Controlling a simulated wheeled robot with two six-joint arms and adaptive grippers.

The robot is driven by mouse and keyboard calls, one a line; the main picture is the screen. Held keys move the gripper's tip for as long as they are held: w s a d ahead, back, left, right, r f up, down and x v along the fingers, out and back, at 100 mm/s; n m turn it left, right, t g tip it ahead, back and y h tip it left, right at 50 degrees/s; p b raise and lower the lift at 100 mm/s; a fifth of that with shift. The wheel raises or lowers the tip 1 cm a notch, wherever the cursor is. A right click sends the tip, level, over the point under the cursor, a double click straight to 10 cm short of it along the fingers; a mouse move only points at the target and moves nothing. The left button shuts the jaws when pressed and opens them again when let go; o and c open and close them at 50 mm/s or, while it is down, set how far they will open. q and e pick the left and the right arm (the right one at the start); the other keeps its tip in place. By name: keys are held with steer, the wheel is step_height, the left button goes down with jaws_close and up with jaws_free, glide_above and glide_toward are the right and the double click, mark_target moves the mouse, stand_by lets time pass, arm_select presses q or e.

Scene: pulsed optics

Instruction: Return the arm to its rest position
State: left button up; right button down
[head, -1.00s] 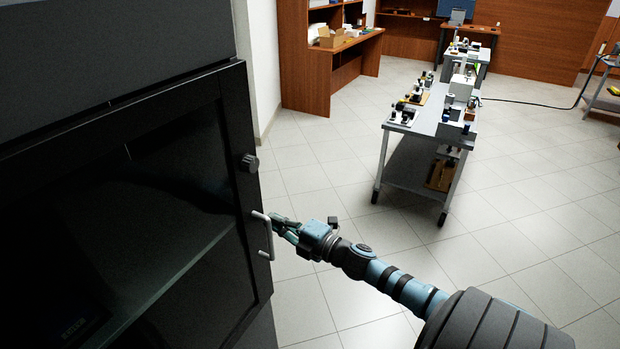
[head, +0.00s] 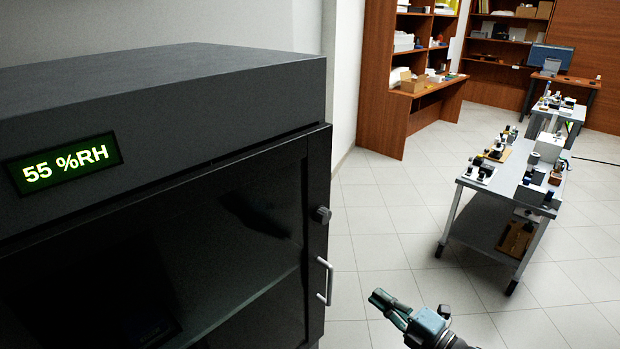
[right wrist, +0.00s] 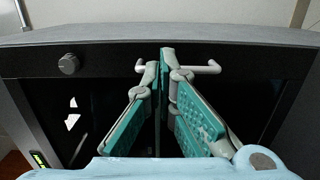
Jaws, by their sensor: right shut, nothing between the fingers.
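My right gripper (head: 381,300) is at the bottom of the head view, to the right of the dark cabinet's door handle. It is shut and empty, with a visible gap between it and the handle in that view. In the right wrist view the closed fingers (right wrist: 165,58) point at the cabinet and overlap the middle of the metal handle (right wrist: 207,68). The handle also shows upright on the door edge in the head view (head: 325,281). The door looks closed. Most of my right arm is below the frame. My left gripper is not in view.
The dark cabinet (head: 200,75) fills the left side, with a 55 %RH display (head: 62,163) and a round knob (head: 322,215). A grey cart (head: 470,215) with optical parts stands at right. Wooden shelving (head: 385,75) is behind. Tiled floor between is open.

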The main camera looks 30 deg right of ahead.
steer(key=shift+w+f, duration=0.1)
steer(key=s+d+f+m+g+h+p, duration=0.1)
steer(key=s+d+f+m+g+h, duration=0.15)
steer(key=s+f+m, duration=0.45)
steer(key=s+d+f+m+g+h, duration=0.2)
steer(key=s+d+f+m+g, duration=0.15)
steer(key=f, duration=0.65)
steer(key=s+d+f+m+g+h+p, duration=0.1)
steer(key=s+d+f+m+g+h, duration=0.1)
steer(key=s+f+m+g, duration=0.35)
steer(key=s+a+f+m+g+p, duration=0.1)
steer(key=s+a+f+m+g, duration=0.1)
steer(key=s+a+f, duration=0.4)
steer(key=s+a+f+m+g+p, duration=0.1)
steer(key=s+a+f+g, duration=0.15)
steer(key=s+f, duration=0.45)
steer(key=s+a+m+y+p, duration=0.1)
steer(key=s+a, duration=0.4)
steer(key=a, duration=0.7)
steer(key=shift+s+a+r+y+p, duration=0.15)
steer(key=shift+a+r+y+p, duration=0.15)
steer(key=shift+y+p, duration=0.15)
